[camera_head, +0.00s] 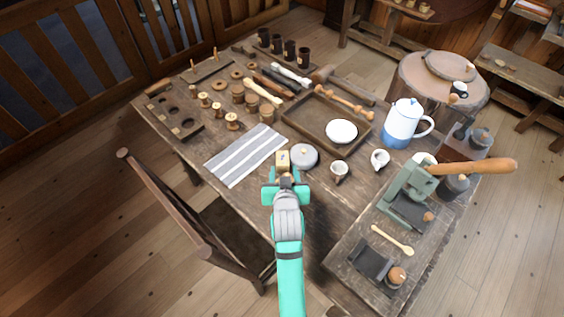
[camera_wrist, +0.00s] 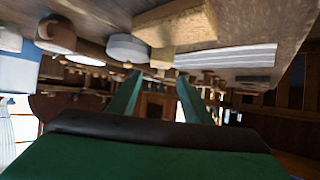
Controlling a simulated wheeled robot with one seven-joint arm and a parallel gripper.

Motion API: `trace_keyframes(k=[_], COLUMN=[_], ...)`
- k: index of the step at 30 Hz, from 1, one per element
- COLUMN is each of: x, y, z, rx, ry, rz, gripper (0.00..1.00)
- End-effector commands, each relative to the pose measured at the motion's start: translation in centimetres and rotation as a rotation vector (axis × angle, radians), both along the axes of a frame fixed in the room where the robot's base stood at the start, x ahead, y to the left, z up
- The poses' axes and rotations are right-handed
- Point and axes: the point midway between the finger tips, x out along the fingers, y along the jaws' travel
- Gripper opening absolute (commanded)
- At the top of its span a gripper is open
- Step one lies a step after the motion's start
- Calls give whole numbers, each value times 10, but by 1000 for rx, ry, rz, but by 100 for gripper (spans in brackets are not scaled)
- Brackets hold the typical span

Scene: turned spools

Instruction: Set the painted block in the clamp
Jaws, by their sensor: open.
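The block (camera_head: 283,157) is a small tan wooden piece with a dark mark on top, on the table between the striped cloth and a round grey-lidded tin (camera_head: 304,156). In the wrist view, which looks upside down, the block (camera_wrist: 178,28) is close, above the finger tips. My gripper (camera_head: 284,177) is just in front of the block on its near side, fingers apart. The wrist view shows nothing between the fingers (camera_wrist: 158,90). The green clamp (camera_head: 405,184) with a long wooden handle stands on a board at the table's right; its jaws are hard to make out.
A striped cloth (camera_head: 246,155) lies left of the block. Two small cups (camera_head: 340,171) and a white-and-blue jug (camera_head: 405,124) stand right of the tin. A wooden tray (camera_head: 303,112) with a white dish lies behind. Several spools stand at the back left. A chair (camera_head: 195,220) is at the near left.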

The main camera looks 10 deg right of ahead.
Motion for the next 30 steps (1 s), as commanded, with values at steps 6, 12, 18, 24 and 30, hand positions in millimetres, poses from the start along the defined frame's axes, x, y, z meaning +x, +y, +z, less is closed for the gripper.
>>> trace_keyframes(k=[6,12,18,24,30], x=[23,34,58,70,70], y=[-2,-3,-5,-7,-8], z=[-12,-20,-34,-41,-41], rx=[-1,0,1,-1,-1], ry=[-1,0,-1,-1,-1], rz=[1,1,2,1,0], gripper=[45,45,45,45,45])
